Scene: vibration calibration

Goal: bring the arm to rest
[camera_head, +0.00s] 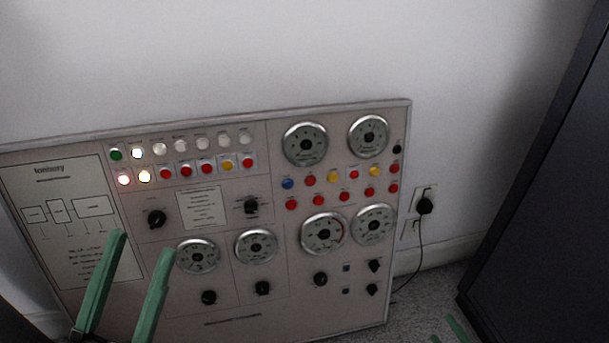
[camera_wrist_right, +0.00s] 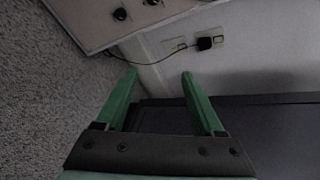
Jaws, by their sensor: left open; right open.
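A control panel (camera_head: 225,309) with dials, knobs, coloured buttons and lit lamps leans against the wall. My left gripper (camera_head: 144,242) has two green fingers that stand apart in front of the panel's lower left part, with nothing between them. Whether the fingers touch the panel I cannot tell. My right gripper (camera_wrist_right: 158,78) shows in the right wrist view with its two green fingers apart and empty. It points toward the wall near the outlet and the dark cabinet. In the head view only a small green piece of it shows at the lower right edge.
A wall outlet (camera_head: 417,222) with a black plug (camera_head: 425,206) and hanging cable is right of the panel. A tall dark cabinet (camera_head: 545,190) stands at the right. Grey carpet (camera_head: 415,312) shows between them. The wall above the panel is bare.

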